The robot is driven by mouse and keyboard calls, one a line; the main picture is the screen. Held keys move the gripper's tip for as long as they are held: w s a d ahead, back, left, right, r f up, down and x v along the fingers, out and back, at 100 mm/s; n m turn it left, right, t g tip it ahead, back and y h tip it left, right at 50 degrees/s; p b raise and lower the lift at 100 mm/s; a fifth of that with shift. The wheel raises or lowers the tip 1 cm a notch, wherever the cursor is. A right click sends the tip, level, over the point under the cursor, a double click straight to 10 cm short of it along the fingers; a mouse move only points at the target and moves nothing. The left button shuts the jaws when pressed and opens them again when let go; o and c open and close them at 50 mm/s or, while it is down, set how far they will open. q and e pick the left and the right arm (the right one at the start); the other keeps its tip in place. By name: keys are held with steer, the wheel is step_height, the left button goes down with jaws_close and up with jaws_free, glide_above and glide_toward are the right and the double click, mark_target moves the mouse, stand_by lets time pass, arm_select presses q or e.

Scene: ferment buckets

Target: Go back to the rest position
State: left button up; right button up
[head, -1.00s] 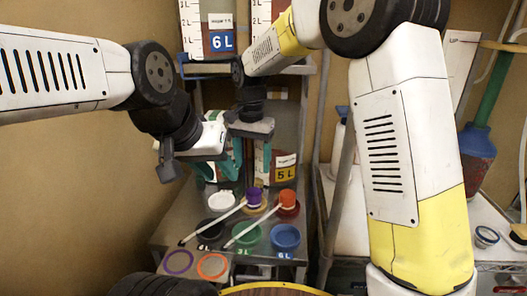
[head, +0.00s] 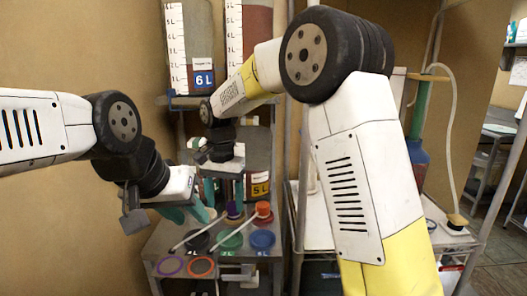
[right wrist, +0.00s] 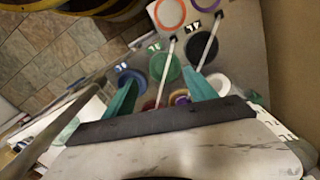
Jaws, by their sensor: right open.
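My right gripper (head: 224,190) hangs fingers-down over the rear of the metal table (head: 155,245). In the right wrist view its teal fingers (right wrist: 160,95) are wide apart with nothing gripped between them. My left gripper (head: 190,213) is left of it, tilted, above the table's left side. Its teal fingers show, but their spacing is unclear. Both arms are still extended forward over the table. Below are black (head: 197,241), green (head: 230,239) and blue (head: 262,240) round vessels and two pale sticks. An orange cap (head: 263,208) and a purple cap (head: 233,210) stand behind.
Purple (head: 170,266) and orange (head: 201,267) rings lie at the table's front. Tall marked containers (head: 248,35) stand on a shelf behind. A white bench (head: 318,225) with a green-and-blue column (head: 417,150) is at right. Open floor shows at far right.

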steer(key=s+d+r+n+t+y, duration=0.1)
steer(key=s+d+r+t, duration=0.1)
steer(key=s+d+r, duration=0.6)
steer(key=s+d+r+n+t+y, duration=0.15)
steer(key=s+d, duration=0.25)
steer(key=d, duration=0.8)
steer(key=s+d+n+t, duration=0.1)
steer(key=s+d+t, duration=0.1)
steer(key=s+d, duration=0.2)
steer(key=s, duration=0.3)
steer(key=shift+s+d+f+t, duration=0.15)
steer(key=shift+d+f+t, duration=0.2)
steer(key=shift+d, duration=0.05)
